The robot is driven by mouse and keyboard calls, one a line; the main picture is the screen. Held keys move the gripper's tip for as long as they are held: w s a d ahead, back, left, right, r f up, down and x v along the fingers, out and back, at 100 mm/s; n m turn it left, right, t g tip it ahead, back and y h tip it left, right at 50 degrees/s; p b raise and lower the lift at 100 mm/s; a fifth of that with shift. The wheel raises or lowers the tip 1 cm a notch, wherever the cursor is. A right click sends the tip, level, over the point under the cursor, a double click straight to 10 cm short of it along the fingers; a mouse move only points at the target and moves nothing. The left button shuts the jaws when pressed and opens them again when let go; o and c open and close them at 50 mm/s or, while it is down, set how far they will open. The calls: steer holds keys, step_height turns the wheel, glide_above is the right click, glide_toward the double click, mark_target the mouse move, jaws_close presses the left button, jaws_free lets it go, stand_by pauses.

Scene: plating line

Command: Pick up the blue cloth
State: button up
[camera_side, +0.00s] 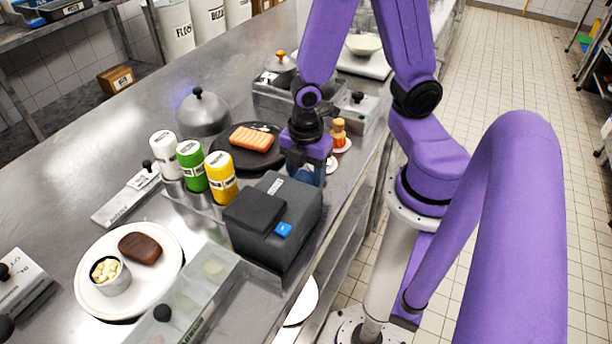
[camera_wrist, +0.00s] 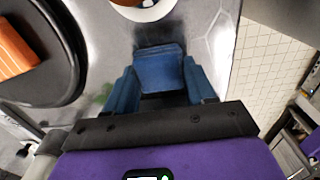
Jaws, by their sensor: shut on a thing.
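The blue cloth (camera_wrist: 160,68) is a folded dark blue pad between the fingers of my gripper (camera_wrist: 161,88) in the wrist view. The fingers are blue too and stand at its left and right sides, shut on it. In the side view my gripper (camera_side: 307,170) points down at the steel counter, behind the black machine, which hides part of its lower end. A little blue shows there, but I cannot tell cloth from finger. Whether the cloth touches the counter is unclear.
A black plate (camera_side: 228,155) with an orange ribbed block (camera_side: 252,138) lies left of my gripper. The black machine (camera_side: 274,222) is in front. An orange-topped bottle (camera_side: 338,133) stands on a small saucer close to the right. Steel bins (camera_side: 272,98) are behind.

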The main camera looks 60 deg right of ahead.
mark_target(305, 177)
step_height(305, 177, up, 10)
stand_by(0.7)
steer(key=o, duration=0.5)
steer(key=c, duration=0.4)
steer(key=shift+w, duration=0.15)
